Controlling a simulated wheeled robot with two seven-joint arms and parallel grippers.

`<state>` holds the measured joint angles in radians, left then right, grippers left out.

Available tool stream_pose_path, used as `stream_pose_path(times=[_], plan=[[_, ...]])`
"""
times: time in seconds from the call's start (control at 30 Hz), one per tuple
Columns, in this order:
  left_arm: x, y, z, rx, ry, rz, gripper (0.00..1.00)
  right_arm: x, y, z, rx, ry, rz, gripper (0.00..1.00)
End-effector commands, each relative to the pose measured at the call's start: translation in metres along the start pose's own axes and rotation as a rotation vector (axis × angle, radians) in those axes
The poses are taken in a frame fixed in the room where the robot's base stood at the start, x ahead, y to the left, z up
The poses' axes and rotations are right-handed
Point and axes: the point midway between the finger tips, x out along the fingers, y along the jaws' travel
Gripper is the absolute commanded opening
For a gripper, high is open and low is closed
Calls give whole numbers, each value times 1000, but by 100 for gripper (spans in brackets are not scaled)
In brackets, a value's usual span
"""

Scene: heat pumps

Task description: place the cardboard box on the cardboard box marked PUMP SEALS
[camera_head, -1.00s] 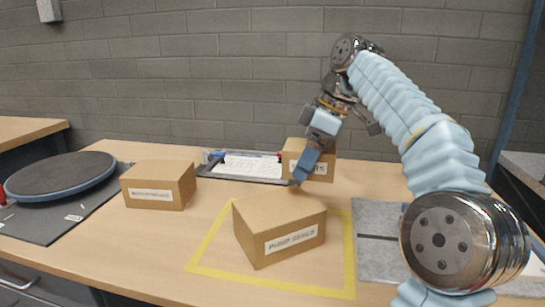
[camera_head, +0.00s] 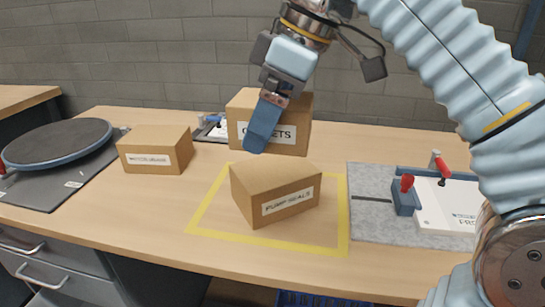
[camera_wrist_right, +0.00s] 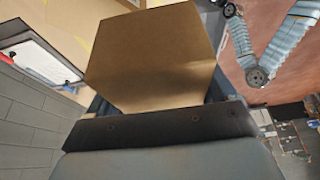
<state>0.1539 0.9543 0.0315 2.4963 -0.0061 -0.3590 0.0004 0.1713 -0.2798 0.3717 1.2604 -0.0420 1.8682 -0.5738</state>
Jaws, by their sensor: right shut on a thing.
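My right gripper (camera_head: 265,122) is shut on a cardboard box (camera_head: 284,106) whose label is partly covered by the blue finger and ends in "ETS". The held box appears behind the PUMP SEALS box in the head view. It also fills the middle of the right wrist view (camera_wrist_right: 155,55). The cardboard box marked PUMP SEALS (camera_head: 262,190) sits on the table inside a yellow taped outline (camera_head: 228,238), turned at an angle. Its top is clear. My left gripper is not in view.
Another labelled cardboard box (camera_head: 154,149) stands to the left. A round dark turntable (camera_head: 58,144) is at the far left. A clipboard (camera_head: 211,128) lies behind, partly hidden by the held box. A fixture with red-handled clamps (camera_head: 447,207) sits on a grey mat (camera_head: 371,232) at the right.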

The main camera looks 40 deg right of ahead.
Motion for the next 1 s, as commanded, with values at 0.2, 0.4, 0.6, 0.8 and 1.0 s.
stream_pose_path(times=[0.2, 0.4, 0.6, 0.8, 1.0], plan=[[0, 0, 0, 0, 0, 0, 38, 30, 62, 2, 4, -2, -2, 43], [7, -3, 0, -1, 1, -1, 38, 62, 86, 11, 1, -2, -1, 43], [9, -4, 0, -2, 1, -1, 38, 76, 98, 15, 1, -2, -2, 43], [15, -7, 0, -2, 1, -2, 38, 108, 107, 26, 0, -2, -1, 43], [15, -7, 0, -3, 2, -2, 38, 114, 107, 29, -2, 1, 1, 43]])
